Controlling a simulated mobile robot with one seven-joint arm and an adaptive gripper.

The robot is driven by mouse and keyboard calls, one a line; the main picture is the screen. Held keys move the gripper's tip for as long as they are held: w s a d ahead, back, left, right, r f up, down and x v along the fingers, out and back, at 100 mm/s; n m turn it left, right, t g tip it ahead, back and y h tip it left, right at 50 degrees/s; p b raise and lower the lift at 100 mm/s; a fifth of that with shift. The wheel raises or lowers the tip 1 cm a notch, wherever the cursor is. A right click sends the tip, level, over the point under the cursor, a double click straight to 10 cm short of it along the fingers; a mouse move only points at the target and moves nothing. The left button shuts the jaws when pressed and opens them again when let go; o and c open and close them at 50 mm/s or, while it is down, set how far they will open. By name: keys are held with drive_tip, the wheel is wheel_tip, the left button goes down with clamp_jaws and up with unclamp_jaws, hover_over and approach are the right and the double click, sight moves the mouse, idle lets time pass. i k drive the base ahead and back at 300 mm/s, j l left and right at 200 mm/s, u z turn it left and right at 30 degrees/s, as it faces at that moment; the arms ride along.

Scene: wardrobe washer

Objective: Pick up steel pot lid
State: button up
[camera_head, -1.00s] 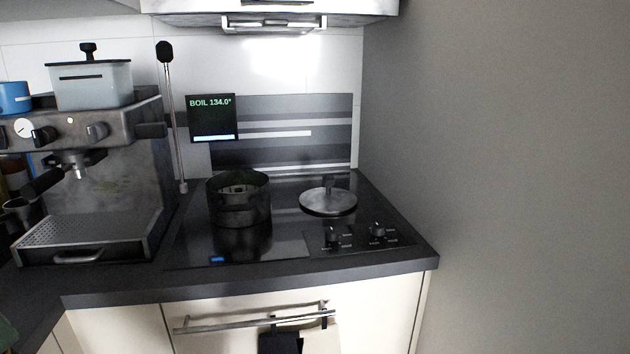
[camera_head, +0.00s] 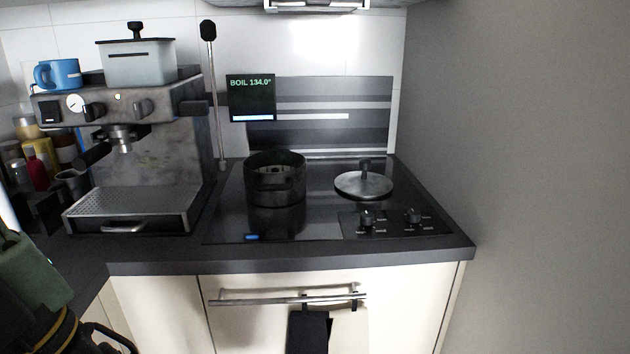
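The steel pot lid (camera_head: 364,186) lies flat on the black cooktop, right of the pot, with its knob (camera_head: 365,166) pointing up. It is round and grey, and nothing covers it. A dark steel pot (camera_head: 275,183) stands open on the cooktop to the left of the lid, with a gap between them. My gripper is not in view.
Cooktop knobs (camera_head: 367,217) sit in front of the lid. A grey wall (camera_head: 520,150) rises close on the right. An espresso machine (camera_head: 150,165) stands left of the cooktop (camera_head: 225,225). Below the counter is a drawer bar (camera_head: 290,298) with a dark towel (camera_head: 308,331).

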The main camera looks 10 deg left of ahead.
sight(364, 184)
drive_tip(key=i+j+z, duration=0.2)
drive_tip(key=i, duration=1.3)
